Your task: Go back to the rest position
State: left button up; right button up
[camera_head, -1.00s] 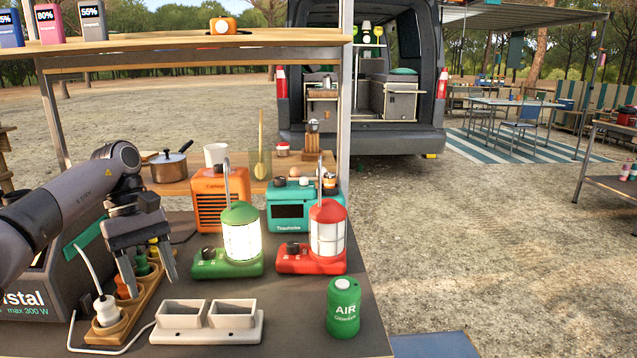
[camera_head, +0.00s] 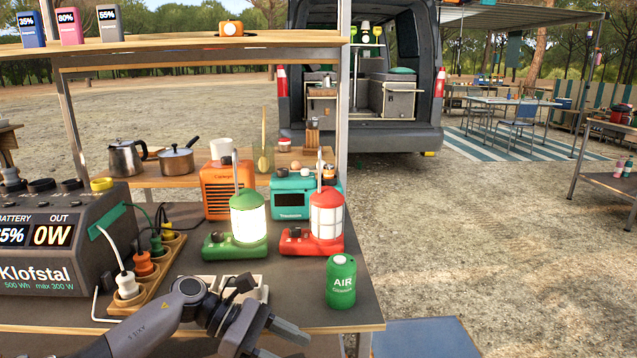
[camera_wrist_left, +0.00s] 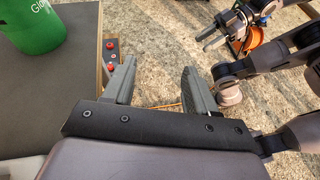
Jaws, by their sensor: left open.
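My left gripper (camera_head: 287,343) is open and empty. It is low at the front edge of the counter (camera_head: 350,312) in the head view, with my arm coming in from the bottom left. My left arm partly hides the white two-slot tray (camera_head: 258,280).
A green AIR canister (camera_head: 341,281) stands near the counter's right front corner. Behind it are a red lantern (camera_head: 326,215) and a lit green lantern (camera_head: 248,218). A power station (camera_head: 50,245) and plug strip (camera_head: 150,275) are at left.

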pick_arm(q)
jog(key=s+d+n+t+h, duration=0.35)
jog(key=d+n+h, duration=0.2)
jog(key=n, duration=0.35)
jog(key=s+a+f+n+t+y, duration=0.1)
jog(key=a+f+n+t+y, duration=0.3)
jog(key=n, duration=0.6)
jog(key=s+a+f+n+t+y, duration=0.1)
jog(key=a+n+t+y, duration=0.15)
jog(key=n+t, duration=0.6)
jog(key=s+a+f+n+t+y, duration=0.1)
jog(key=a+f+n+t+y, duration=0.15)
jog(key=n, duration=1.05)
jog(key=s+a+f+n+g+y, duration=0.3)
jog(key=s+a+f+n, duration=0.2)
jog(key=s+n, duration=0.25)
jog(key=s+a+f+n+g+y, duration=0.35)
jog(key=s+a+f+n, duration=0.2)
jog(key=s+n, duration=0.2)
notch_tip(320, 180, up, 14)
jog(key=a+t+p, duration=0.1)
jog(key=p, duration=1.5)
jog(key=shift+s+a+f+m+y, duration=0.15)
jog(key=shift+s+f+m+y, duration=0.05)
jog(key=shift+s+m+y, duration=0.25)
pick_arm(e)
notch_tip(320, 180, up, 13)
jog(key=s+d, duration=0.1)
jog(key=shift+s+d, duration=0.15)
